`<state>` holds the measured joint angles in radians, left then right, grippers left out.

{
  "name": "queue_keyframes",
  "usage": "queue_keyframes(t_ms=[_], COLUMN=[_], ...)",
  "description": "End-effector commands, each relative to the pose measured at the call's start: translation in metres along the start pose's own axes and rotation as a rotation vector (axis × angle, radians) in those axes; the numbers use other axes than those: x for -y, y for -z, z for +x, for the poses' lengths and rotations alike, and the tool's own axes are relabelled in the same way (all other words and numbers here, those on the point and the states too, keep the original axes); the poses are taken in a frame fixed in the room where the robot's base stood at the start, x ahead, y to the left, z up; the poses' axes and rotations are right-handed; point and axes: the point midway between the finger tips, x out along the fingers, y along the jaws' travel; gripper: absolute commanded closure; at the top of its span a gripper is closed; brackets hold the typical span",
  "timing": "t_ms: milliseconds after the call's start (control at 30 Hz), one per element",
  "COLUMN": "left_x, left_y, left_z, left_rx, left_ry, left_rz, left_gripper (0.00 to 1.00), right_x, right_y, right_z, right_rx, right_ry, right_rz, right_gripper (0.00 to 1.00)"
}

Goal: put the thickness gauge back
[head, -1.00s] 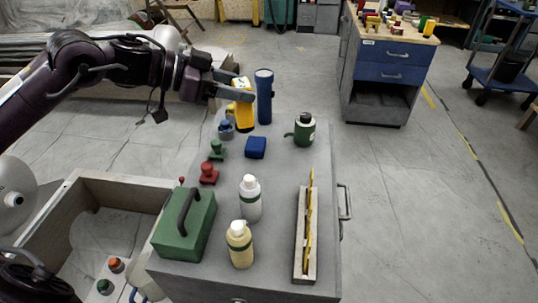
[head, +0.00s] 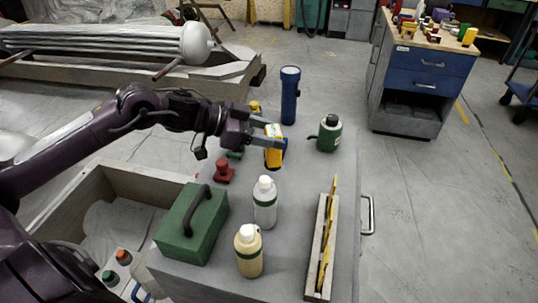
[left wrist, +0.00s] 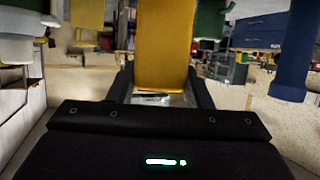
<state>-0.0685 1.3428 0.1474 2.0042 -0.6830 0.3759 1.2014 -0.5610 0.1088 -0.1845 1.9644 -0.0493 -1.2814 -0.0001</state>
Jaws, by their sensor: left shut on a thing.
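The thickness gauge, a yellow handheld device (head: 274,155) with a pale face on top, is held in my left gripper (head: 278,138). It is above the grey cabinet top (head: 325,170), in front of a small blue block (head: 285,148) that it mostly hides. In the left wrist view the yellow body (left wrist: 163,45) stands between the two fingers, which are shut on it. I cannot tell whether its lower end touches the surface. My right gripper is not in view.
A blue flashlight (head: 290,95), a green oil can (head: 329,134), two bottles (head: 265,203) (head: 248,252), a red stamp-like piece (head: 224,171) and a green toolbox (head: 190,225) crowd the top. A narrow wooden rack (head: 313,268) with yellow pieces stands at right. Another yellow item (head: 255,107) is behind my arm.

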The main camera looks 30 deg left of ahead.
Motion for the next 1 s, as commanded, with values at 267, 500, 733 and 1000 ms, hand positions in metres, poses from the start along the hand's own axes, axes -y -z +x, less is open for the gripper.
queue_keyframes(t_ms=[267,500,733,1000], left_x=[0.001,0.001,0.001,0.001], left_y=[-0.028,-0.049,-0.048,-0.051], left_z=[0.012,0.021,0.021,0.022], left_rx=[-0.001,-0.002,-0.002,0.000], left_ry=[0.000,0.000,0.000,0.000], left_rz=[-0.002,0.002,0.002,0.000], left_gripper=[0.81,0.81,0.81,0.35], right_x=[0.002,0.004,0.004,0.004], right_y=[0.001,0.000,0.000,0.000], right_z=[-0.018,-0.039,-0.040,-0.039], right_rx=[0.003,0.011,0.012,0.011], right_ry=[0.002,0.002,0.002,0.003], right_rz=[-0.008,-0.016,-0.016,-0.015], right_gripper=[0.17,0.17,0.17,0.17])
